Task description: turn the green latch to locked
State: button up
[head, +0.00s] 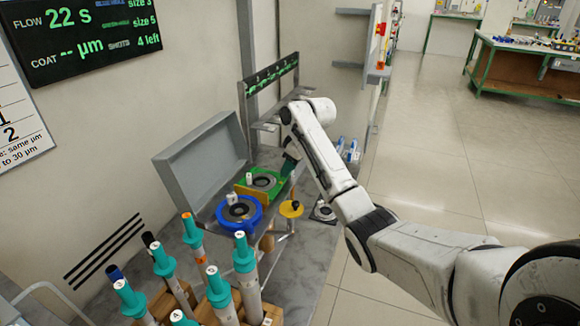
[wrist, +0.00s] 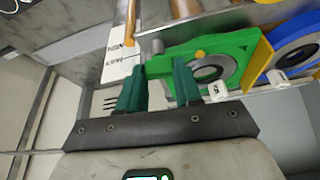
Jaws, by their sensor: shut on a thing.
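The green fixture (head: 276,181) with a dark ring sits on the bench shelf, right of the blue round fixture (head: 227,222). In the wrist view the green fixture (wrist: 232,47) fills the upper middle, with a small yellow knob (wrist: 200,55) on its edge. My gripper (head: 290,166) is at the far right corner of the green fixture. In the wrist view my gripper (wrist: 160,70) has its teal fingers on either side of a green part, the green latch (wrist: 158,65), and is shut on it. The latch's lock marking cannot be read.
Several teal-capped rods (head: 162,262) stand upright at the front left. A grey open lid (head: 203,157) rises behind the fixtures. A yellow disc (head: 291,209) stands in front of the green fixture. A dark display panel (head: 272,75) is behind my gripper.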

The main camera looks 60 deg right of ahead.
jog(key=shift+r+p, duration=0.1)
jog(key=shift+p, duration=0.25)
jog(key=shift+a+r+m+p, duration=0.1)
jog(key=shift+m+p, duration=0.5)
jog(key=shift+p, duration=0.25)
jog(key=m+h+p, duration=0.1)
jog(key=m+p, duration=0.1)
jog(key=p, duration=0.1)
jog(key=shift+a+r, duration=0.1)
jog(key=m+h+p, duration=0.1)
jog(key=m+p, duration=0.1)
jog(key=p, duration=0.1)
jog(key=shift+w+g, duration=0.1)
jog(key=shift+g, duration=0.3)
jog(key=shift+f+m+g+h+p, duration=0.2)
jog(key=shift+m+p, duration=0.25)
jog(key=shift+m, duration=0.4)
jog(key=shift+f+m+g+h+p, duration=0.1)
jog(key=shift+m+h+p, duration=0.3)
jog(key=shift+m, duration=0.45)
jog(key=o, duration=1)
jog(key=shift+o, duration=0.2)
